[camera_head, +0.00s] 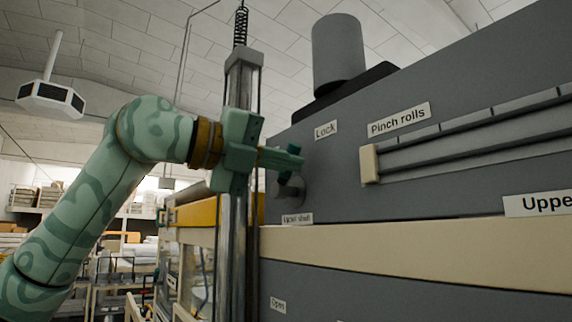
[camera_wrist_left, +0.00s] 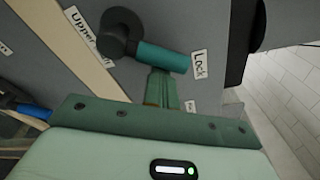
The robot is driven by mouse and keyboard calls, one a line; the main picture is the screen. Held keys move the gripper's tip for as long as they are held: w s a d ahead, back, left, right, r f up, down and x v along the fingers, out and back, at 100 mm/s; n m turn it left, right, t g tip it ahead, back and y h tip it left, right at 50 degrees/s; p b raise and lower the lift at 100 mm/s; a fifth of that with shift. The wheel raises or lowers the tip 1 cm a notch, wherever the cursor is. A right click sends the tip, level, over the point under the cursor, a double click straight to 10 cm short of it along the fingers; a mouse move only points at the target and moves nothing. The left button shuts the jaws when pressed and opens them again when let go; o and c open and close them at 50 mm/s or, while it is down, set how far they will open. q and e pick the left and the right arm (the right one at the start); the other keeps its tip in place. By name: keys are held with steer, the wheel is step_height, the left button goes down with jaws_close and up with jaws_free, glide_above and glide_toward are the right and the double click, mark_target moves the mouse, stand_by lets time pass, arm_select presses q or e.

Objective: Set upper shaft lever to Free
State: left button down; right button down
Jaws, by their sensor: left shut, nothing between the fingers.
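The upper shaft lever has a dark round hub (camera_wrist_left: 122,30) and a teal handle (camera_wrist_left: 163,58) in the left wrist view. The handle points toward the "Lock" label (camera_wrist_left: 199,64). In the head view the lever's grey hub (camera_head: 291,190) shows on the panel above the "Upper shaft" label (camera_head: 297,218). My left gripper (camera_head: 284,160) is shut and empty at the lever. In the left wrist view its fingers (camera_wrist_left: 160,78) end right beside the handle; I cannot tell whether they touch it. A "Free" label is not readable in either view. My right gripper is not in view.
The grey machine panel (camera_head: 420,205) fills the right, with a cream strip (camera_head: 400,248) below the lever. A ribbed rail (camera_head: 470,133) sits under the "Pinch rolls" label (camera_head: 398,119). A vertical metal post (camera_head: 238,240) stands close behind my left wrist.

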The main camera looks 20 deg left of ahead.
arm_select(q)
steer(key=n, duration=0.2)
steer(key=w+a+r+n+b, duration=0.1)
steer(key=n, duration=0.1)
steer(key=a+r+n+b, duration=0.1)
steer(key=n, duration=0.1)
steer(key=shift+w+a+h, duration=0.1)
steer(key=shift+w+h, duration=0.25)
steer(key=shift+h, duration=0.05)
steer(key=a+n, duration=0.1)
steer(key=n, duration=0.1)
steer(key=w+a+n+t+b, duration=0.1)
steer(key=n, duration=0.1)
steer(key=w+a+n+b, duration=0.1)
steer(key=n, duration=0.2)
steer(key=shift+w+a, duration=0.1)
steer(key=shift+w, duration=0.1)
stand_by(0.3)
steer(key=shift+w+a, duration=0.1)
